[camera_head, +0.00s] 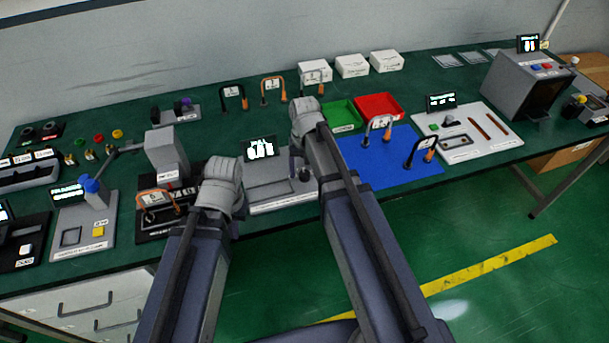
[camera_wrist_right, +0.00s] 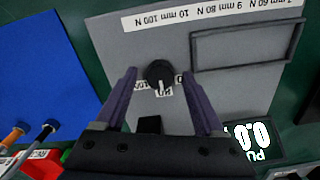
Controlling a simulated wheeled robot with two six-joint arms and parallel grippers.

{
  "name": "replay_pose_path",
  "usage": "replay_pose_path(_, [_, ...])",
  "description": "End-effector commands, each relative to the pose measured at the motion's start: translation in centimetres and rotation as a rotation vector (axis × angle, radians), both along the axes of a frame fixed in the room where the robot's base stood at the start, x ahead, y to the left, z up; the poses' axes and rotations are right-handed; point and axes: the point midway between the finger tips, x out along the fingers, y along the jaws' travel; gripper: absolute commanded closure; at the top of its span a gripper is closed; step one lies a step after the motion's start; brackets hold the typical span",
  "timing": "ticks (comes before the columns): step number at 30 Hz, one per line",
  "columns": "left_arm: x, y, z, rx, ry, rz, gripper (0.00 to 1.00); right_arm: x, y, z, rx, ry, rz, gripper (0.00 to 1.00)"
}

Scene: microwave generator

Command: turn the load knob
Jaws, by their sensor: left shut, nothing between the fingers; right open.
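The load knob (camera_wrist_right: 159,73) is a round black knob with a white pointer mark, on a light grey panel (camera_wrist_right: 130,40). In the right wrist view its mark points down the picture, towards small printed labels partly hidden by the knob. My right gripper (camera_wrist_right: 160,76) is open, with one purple finger on each side of the knob and a visible gap on both sides. In the head view the right wrist (camera_head: 306,118) hangs over the panel's right end. My left gripper (camera_head: 220,185) is shut and empty; its fingers are mostly hidden behind its wrist.
A lit display (camera_wrist_right: 252,135) and a raised rectangular frame (camera_wrist_right: 245,45) are on the same panel. A blue mat (camera_head: 375,165) with cable loops lies to the right, red (camera_head: 379,106) and green (camera_head: 341,116) bins behind. A grey block device (camera_head: 167,155) stands near the left wrist.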

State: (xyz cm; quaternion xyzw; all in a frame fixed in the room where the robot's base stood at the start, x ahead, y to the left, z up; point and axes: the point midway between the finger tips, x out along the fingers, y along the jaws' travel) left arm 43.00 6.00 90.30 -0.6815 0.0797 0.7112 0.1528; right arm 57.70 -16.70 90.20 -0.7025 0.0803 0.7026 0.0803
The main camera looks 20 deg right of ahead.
Motion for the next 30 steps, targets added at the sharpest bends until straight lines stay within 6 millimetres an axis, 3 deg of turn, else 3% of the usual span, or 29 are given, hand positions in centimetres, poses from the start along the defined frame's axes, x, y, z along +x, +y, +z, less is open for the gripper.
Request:
replay_pose_path(7, [0.00,0.00,0.00,0.000,0.000,0.000,1.00,0.00,0.00,0.00,0.000,0.000,0.000,0.29])
replay_pose_path(26, [0.00,0.00,-0.01,0.000,0.000,0.000,1.00,0.00,0.00,-0.01,0.000,0.000,0.000,1.00])
replay_pose_path(30, [0.00,0.00,-0.01,0.000,0.000,0.000,1.00,0.00,0.00,-0.01,0.000,0.000,0.000,1.00])
